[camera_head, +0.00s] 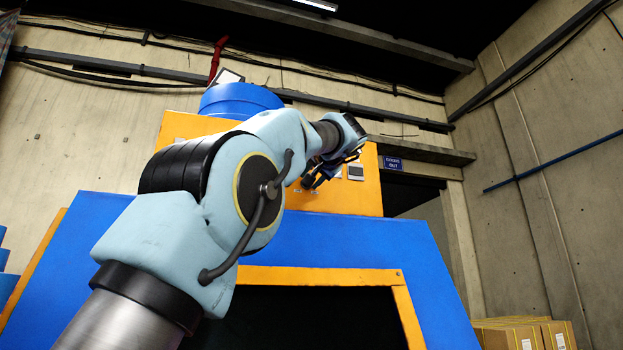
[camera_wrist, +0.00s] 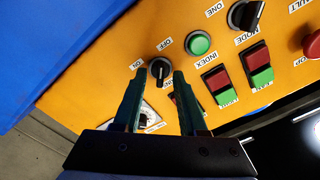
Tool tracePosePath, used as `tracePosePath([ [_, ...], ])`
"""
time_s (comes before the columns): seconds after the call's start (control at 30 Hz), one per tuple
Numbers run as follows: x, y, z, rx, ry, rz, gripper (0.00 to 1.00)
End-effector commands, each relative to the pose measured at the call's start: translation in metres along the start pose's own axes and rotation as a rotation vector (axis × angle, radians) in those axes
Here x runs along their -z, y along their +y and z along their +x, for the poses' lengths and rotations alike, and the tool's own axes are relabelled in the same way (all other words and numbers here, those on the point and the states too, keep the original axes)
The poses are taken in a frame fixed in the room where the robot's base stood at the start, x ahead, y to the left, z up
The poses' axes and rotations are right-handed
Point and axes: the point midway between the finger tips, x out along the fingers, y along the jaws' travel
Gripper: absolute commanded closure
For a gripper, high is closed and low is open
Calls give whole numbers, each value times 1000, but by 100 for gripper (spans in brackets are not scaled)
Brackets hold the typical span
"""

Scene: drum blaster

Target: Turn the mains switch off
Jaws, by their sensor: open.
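The orange control panel (camera_head: 350,196) sits on the front of the blue machine. In the wrist view, a black rotary switch (camera_wrist: 160,69) with ON and OFF labels shows between the tips of my gripper (camera_wrist: 155,78). The jaws are apart, one finger on each side of the knob; I cannot tell whether they touch it. A second dark knob on a pale plate (camera_wrist: 147,116) shows lower down between the fingers, partly hidden. I cannot read which of the two is labelled mains. In the head view my gripper (camera_head: 322,174) is at the panel, partly behind my arm.
Right of the switch are a green button (camera_wrist: 199,43), a MODE knob (camera_wrist: 245,14), red-and-green switch pairs (camera_wrist: 216,84) and a red button (camera_wrist: 312,43). A dark opening (camera_head: 320,318) lies below the panel. Cardboard boxes (camera_head: 525,333) stand at the lower right.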

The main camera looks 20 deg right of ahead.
Motion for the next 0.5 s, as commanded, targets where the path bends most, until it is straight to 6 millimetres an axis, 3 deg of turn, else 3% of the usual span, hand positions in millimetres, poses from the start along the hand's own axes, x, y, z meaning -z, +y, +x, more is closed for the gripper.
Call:
tracePosePath([
  [0.23, -2, 2, -12, -1, 1, -1, 59],
  [0.5, -3, 3, -64, -2, 4, -3, 59],
])
